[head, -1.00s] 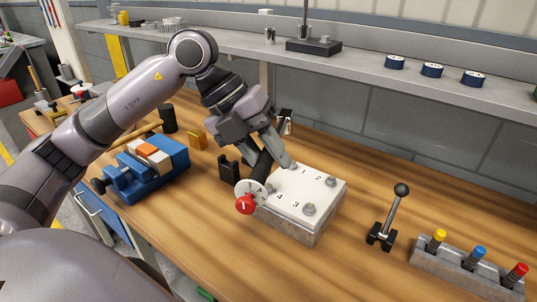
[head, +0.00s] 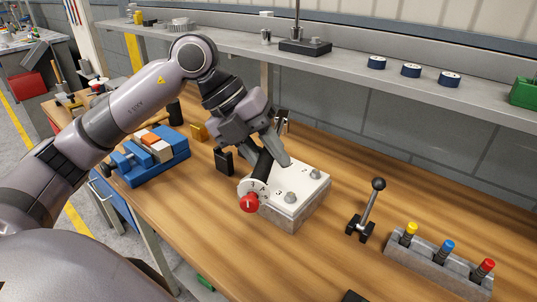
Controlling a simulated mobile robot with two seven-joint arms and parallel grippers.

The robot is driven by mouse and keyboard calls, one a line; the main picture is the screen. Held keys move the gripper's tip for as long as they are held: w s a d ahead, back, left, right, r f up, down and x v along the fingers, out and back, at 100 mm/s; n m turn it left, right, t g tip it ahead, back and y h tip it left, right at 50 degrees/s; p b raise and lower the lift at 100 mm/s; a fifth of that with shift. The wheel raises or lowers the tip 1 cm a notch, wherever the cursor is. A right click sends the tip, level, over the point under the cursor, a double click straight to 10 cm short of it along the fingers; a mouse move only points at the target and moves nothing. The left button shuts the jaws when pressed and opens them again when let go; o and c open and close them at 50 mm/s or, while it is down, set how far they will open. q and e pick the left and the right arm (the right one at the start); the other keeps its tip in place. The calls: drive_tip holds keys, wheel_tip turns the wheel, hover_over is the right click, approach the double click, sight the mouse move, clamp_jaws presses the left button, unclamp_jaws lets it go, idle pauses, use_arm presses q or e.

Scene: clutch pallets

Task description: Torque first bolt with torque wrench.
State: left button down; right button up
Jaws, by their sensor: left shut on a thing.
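The torque wrench has a black handle (head: 263,172), a white dial (head: 253,187) and a red end knob (head: 249,203). My left gripper (head: 268,152) is shut on it, over the left side of the block. The wrench is tilted, with the red knob toward the front. The grey block (head: 305,208) has a white top with numbered bolts. Bolts show at the right corner (head: 315,174) and near the front (head: 290,198). The gripper and wrench hide the block's left part, with the first bolt. I cannot tell whether the wrench touches a bolt. My right gripper is out of view.
A black-knobbed lever (head: 371,205) and a grey rack (head: 440,265) with yellow, blue and red-topped tools stand right of the block. A blue vise-like fixture (head: 150,160) stands left. A black holder (head: 223,161) stands close behind the wrench. A shelf (head: 350,75) runs along the back.

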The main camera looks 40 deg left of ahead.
use_arm(q)
drive_tip(key=shift+d, duration=0.15)
wheel_tip(320, 180, down, 4)
drive_tip(key=b, duration=0.4)
drive_tip(key=shift+f, duration=0.15)
idle(1.3)
idle(0.5)
drive_tip(key=shift+f, duration=0.4)
drive_tip(key=shift+f+b, duration=0.95)
drive_tip(key=shift+f, duration=0.1)
idle(0.7)
